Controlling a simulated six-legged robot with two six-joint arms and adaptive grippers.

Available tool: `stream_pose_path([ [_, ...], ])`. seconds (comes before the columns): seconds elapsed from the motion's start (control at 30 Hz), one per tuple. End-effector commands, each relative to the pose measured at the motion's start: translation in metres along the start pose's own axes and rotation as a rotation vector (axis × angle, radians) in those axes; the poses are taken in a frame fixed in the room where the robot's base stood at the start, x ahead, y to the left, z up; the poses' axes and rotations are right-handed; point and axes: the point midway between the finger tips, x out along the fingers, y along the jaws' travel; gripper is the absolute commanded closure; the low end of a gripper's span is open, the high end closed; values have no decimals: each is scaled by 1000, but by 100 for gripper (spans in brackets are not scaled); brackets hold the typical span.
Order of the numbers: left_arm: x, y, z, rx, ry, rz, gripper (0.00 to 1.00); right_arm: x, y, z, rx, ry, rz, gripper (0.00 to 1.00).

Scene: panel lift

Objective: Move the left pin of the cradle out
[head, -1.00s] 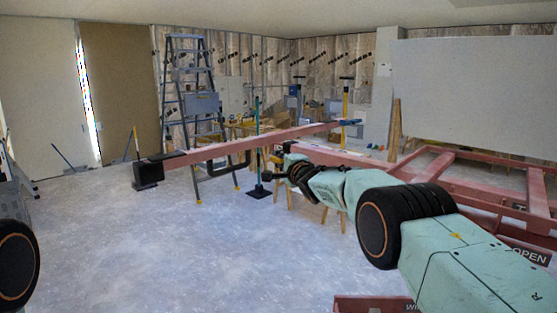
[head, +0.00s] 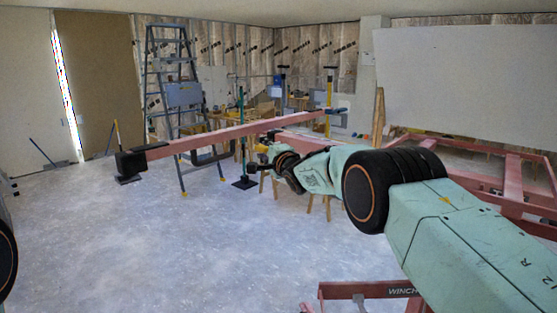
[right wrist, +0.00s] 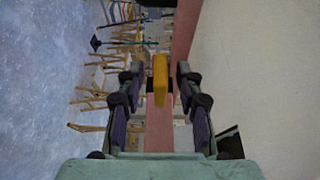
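The cradle's long red beam (head: 220,137) runs across the head view and ends at the left in a black block (head: 130,162). In the right wrist view the red beam (right wrist: 185,35) runs up the picture behind the fingers. A yellow piece (right wrist: 160,78), which looks like the pin's handle, stands between my right fingertips. My right gripper (right wrist: 160,88) is open around it, with a gap on both sides. In the head view the right gripper (head: 276,150) is at the beam, small and partly hidden by my arm. My left gripper is out of view.
A large pale panel (head: 470,90) stands at the right above the red lift frame (head: 513,180). A stepladder (head: 175,95) and a dark green stand (head: 243,140) are behind the beam. A red winch part (head: 365,290) is at the bottom. The floor at left is clear.

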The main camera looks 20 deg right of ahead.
Motion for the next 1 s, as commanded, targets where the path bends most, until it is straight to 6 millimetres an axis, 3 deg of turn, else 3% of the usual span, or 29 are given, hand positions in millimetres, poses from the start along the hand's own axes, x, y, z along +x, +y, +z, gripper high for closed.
stream_pose_path([
  [0.47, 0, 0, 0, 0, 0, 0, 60, -36, 0, -1, -1, 6, 0, 64],
  [1.0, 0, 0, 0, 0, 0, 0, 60, -92, 0, -1, -2, 6, 0, 64],
])
